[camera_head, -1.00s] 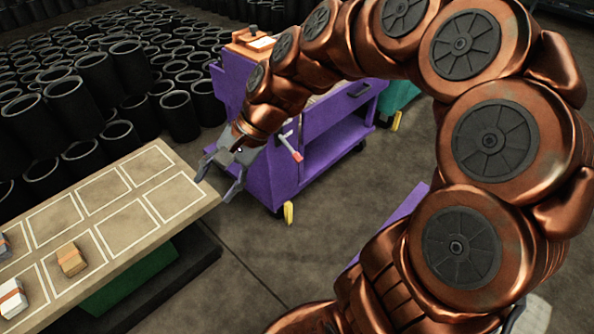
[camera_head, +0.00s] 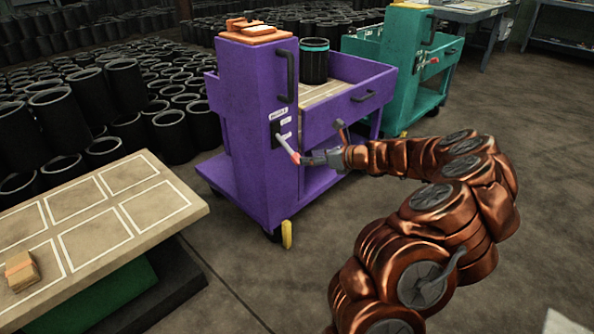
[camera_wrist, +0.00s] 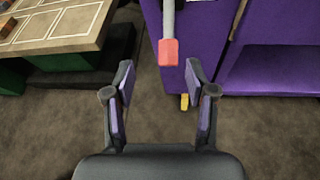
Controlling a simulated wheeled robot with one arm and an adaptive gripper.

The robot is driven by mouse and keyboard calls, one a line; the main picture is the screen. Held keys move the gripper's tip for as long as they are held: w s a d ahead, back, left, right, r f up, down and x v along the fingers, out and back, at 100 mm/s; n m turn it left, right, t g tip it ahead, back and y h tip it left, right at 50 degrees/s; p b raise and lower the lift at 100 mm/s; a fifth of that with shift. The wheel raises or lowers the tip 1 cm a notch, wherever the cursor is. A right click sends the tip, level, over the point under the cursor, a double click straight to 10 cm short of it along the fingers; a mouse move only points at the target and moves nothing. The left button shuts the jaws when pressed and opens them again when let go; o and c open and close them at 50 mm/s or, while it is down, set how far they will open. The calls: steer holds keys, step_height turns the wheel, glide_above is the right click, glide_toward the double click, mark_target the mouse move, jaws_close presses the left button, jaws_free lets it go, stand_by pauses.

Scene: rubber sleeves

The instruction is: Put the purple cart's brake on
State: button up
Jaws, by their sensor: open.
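The purple cart (camera_head: 250,125) stands upright at the centre of the head view. A grey lever with a red tip (camera_head: 294,157) slants down and right from a dark plate on its column. The lever tip also shows in the wrist view (camera_wrist: 168,52), slightly right of centre and ahead of my fingers. My gripper (camera_head: 318,155) is beside the lever tip, to its right in the head view. In the wrist view my gripper (camera_wrist: 160,85) is open, with nothing between the fingers. A yellow piece (camera_head: 287,234) sits low by the cart's front wheel.
The cart carries a black sleeve (camera_head: 314,62) with a teal band. A teal cart (camera_head: 402,65) stands behind on the right. A table with white outlined boxes (camera_head: 128,232) is at left, with many black sleeves behind it. The floor at lower middle is clear.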

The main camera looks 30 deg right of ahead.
mark_target(297, 159)
steer(key=shift+m, duration=0.3)
steer(key=w+f+b, duration=0.1)
steer(key=w+f, duration=0.1)
steer(key=w, duration=0.1)
steer(key=w+a+f+b, duration=0.1)
steer(key=w, duration=0.1)
steer(key=shift+w+f+b, duration=0.1)
steer(key=shift+f+b, duration=0.2)
steer(key=shift+b, duration=0.05)
steer(key=shift+w+a+f, duration=0.1)
steer(key=shift+w+a, duration=0.15)
steer(key=shift+w, duration=0.4)
steer(key=shift+c, duration=0.4)
jaws_close()
